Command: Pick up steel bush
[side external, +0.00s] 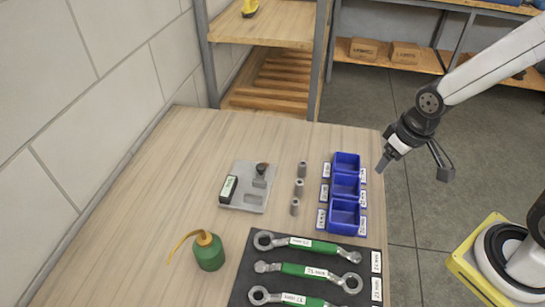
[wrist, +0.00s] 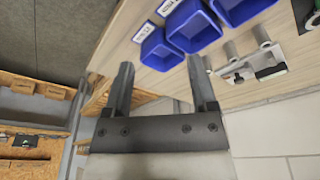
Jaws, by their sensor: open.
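Three small grey steel bushes stand in a row on the wooden table: a back one (side external: 302,168), a middle one (side external: 299,187) and a front one (side external: 294,207). In the wrist view, small grey cylinders (wrist: 262,34) show beyond the blue bins, partly cut off or overlapped. My gripper (side external: 383,163) is at the table's right edge, right of the bins and well apart from the bushes. In the wrist view my gripper (wrist: 161,62) is open, with nothing between its two fingers.
Blue bins (side external: 344,216) stand between my gripper and the bushes. A grey fixture plate (side external: 253,195) lies left of the bushes. A green oil can (side external: 209,252) and a dark mat with wrenches (side external: 248,281) are in front. The table's back left is clear.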

